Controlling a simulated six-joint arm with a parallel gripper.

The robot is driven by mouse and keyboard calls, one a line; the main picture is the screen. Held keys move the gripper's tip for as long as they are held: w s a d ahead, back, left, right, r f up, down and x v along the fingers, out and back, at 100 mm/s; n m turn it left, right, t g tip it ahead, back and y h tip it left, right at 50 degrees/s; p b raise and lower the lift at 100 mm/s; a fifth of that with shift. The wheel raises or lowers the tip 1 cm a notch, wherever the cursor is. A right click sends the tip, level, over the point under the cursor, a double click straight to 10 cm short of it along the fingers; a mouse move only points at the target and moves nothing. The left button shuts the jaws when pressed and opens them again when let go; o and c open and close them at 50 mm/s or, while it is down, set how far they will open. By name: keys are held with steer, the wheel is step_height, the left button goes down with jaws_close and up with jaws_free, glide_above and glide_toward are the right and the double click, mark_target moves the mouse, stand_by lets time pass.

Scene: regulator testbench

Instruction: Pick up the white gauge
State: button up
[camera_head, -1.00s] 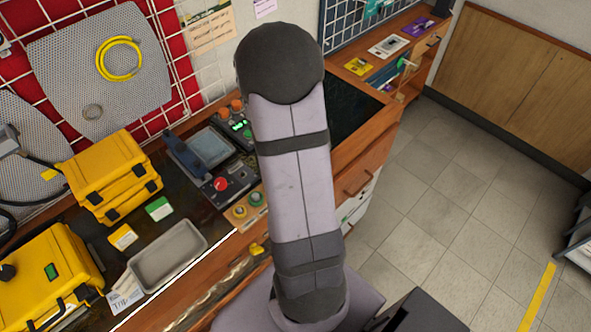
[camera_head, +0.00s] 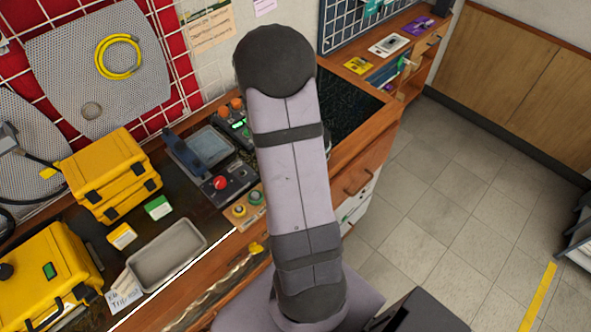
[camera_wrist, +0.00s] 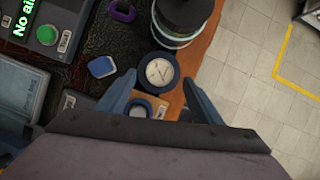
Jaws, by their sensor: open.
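The white gauge (camera_wrist: 159,72) shows in the wrist view, with a round white dial and a dark rim. It is near the bench's wooden edge. My gripper (camera_wrist: 158,79) is open, with one blue-grey finger on each side of the gauge's lower part. The fingers look apart from it, though the height between them and the gauge is hard to tell. In the head view neither gauge nor gripper shows; my arm blocks that part of the bench.
A dark cylinder (camera_wrist: 183,20) stands just beyond the gauge. A small blue-rimmed piece (camera_wrist: 102,67) and a purple ring (camera_wrist: 122,10) lie to the left. A control box with a red button (camera_head: 220,183) and a grey tray (camera_head: 166,255) are on the bench.

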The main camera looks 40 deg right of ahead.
steer(key=shift+b+x, duration=0.4)
steer(key=shift+x, duration=1.35)
steer(key=shift+d, duration=0.15)
steer(key=shift+c, duration=0.3)
steer(key=shift+w, duration=0.1)
steer(key=c, duration=1.1)
steer(key=shift+r, duration=0.2)
step_height(320, 180, up, 10)
steer(key=p, duration=0.4)
steer(key=shift+p, duration=0.3)
steer(key=shift+r+p, duration=4.2)
steer(key=shift+r, duration=0.7)
